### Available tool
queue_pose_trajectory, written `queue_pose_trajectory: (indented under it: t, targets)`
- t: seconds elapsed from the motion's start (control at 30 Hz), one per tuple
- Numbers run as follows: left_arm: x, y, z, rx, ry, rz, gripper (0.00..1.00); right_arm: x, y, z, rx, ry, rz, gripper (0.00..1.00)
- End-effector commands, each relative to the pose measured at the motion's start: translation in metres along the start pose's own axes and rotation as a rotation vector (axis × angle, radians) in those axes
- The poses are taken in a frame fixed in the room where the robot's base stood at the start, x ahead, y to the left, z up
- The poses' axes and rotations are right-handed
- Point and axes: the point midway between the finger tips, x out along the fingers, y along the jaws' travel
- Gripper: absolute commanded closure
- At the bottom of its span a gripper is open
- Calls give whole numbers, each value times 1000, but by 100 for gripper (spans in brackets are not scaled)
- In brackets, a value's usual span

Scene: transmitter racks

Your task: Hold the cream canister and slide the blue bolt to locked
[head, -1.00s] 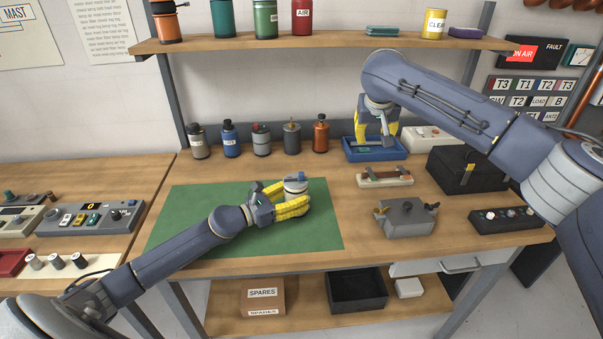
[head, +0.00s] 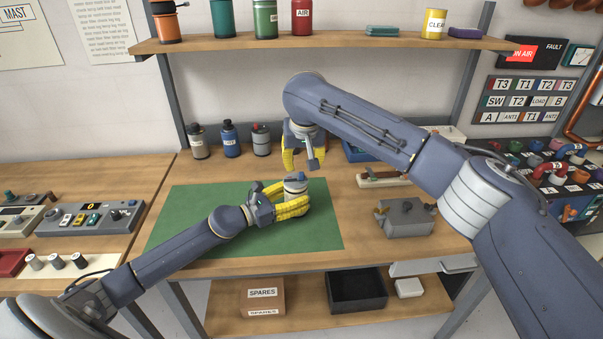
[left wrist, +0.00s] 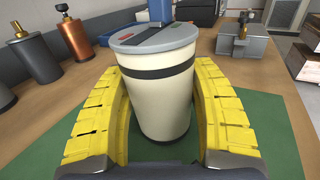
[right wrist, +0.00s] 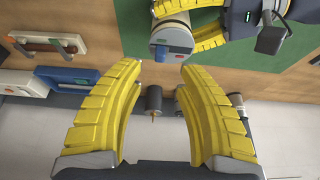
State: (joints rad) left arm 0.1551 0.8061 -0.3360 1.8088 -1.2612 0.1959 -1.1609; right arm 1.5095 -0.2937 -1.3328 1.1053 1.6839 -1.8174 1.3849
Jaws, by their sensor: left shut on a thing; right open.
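The cream canister (head: 296,188) stands upright on the green mat (head: 200,205), with a dark band and a grey lid in the left wrist view (left wrist: 158,95). My left gripper (head: 292,207) is shut around its body, one yellow finger on each side. The blue bolt (head: 301,179) is on the lid; it also shows in the right wrist view (right wrist: 180,52), with a red mark beside it. I cannot tell exactly how far along its track it sits. My right gripper (head: 303,160) is open and empty, above and behind the canister, apart from it.
Several bottles, including a blue one (head: 230,139), stand along the back. The mat's left part is clear. A shelf (head: 330,43) runs above the bench.

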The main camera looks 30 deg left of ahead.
Motion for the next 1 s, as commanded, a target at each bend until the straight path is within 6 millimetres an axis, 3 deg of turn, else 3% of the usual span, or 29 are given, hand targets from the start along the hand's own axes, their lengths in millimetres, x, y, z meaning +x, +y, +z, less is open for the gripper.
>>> queue_pose_trajectory:
  t: [0.2, 0.4, 0.93, 1.0]
  targets:
    - [0, 0, 1, 1, -2, 0, 83, 33, 0, 0, 2, -2, 0, 64]
    - [0, 0, 1, 1, -2, 0, 83, 51, 0, 0, 0, 0, 0, 64]
    - [0, 0, 1, 1, -1, 0, 83, 60, 0, 0, 0, 1, 0, 63]
    - [0, 0, 1, 1, -2, 0, 83, 60, 0, 0, 0, 1, 0, 71]
